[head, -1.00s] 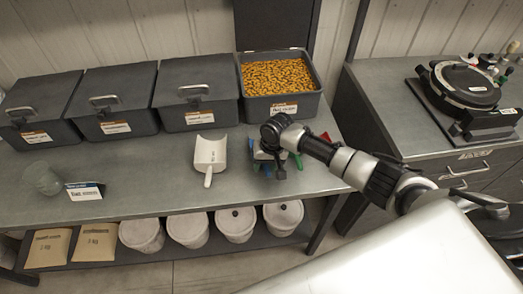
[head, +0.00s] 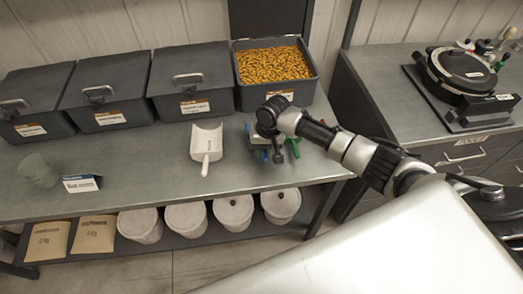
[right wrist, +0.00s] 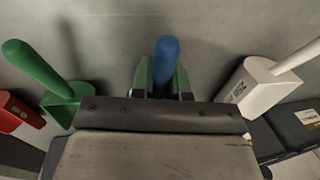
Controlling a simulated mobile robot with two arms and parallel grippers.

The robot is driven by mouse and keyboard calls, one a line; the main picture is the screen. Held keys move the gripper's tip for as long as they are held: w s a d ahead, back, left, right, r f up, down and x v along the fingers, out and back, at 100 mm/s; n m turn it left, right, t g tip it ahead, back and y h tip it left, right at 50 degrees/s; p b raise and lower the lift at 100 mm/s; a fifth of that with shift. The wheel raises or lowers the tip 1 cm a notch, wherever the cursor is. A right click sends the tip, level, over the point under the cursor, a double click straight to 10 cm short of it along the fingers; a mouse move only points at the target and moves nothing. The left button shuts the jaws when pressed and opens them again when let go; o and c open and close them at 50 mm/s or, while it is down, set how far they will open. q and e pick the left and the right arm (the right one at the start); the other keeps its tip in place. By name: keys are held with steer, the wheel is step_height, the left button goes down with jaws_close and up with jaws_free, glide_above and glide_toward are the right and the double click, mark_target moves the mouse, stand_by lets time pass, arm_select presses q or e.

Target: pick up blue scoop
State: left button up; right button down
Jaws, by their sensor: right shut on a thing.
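The blue scoop (head: 262,155) is at the right part of the long bench, mostly covered by my right gripper (head: 275,154) and wrist in the head view. In the right wrist view its blue handle (right wrist: 166,60) stands between the two green-sided fingers of my right gripper (right wrist: 162,82), which are shut on it. The scoop's bowl is hidden behind the gripper body. I cannot tell whether the scoop touches the bench top. My left gripper is in neither view.
A white scoop (head: 207,143) lies left of the gripper, a green scoop (head: 293,148) close on its right. A red scoop (right wrist: 14,113) shows in the right wrist view. Behind stand lidded grey bins (head: 190,82) and an open bin (head: 277,98) of orange-yellow pieces.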

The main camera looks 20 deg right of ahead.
steer(key=r, duration=0.3)
steer(key=shift+s+d+b, duration=0.3)
steer(key=shift+s+d, duration=0.05)
steer(key=shift+d, duration=0.05)
steer(key=s+d+r+b, duration=0.1)
steer(key=s+d+r, duration=0.5)
steer(key=s, duration=0.2)
steer(key=shift+s+d+r, duration=0.2)
steer(key=shift+s+r, duration=0.05)
steer(key=c, duration=1.7)
jaws_free()
jaws_close()
steer(key=shift+a+b, duration=0.1)
steer(key=shift+b, duration=0.2)
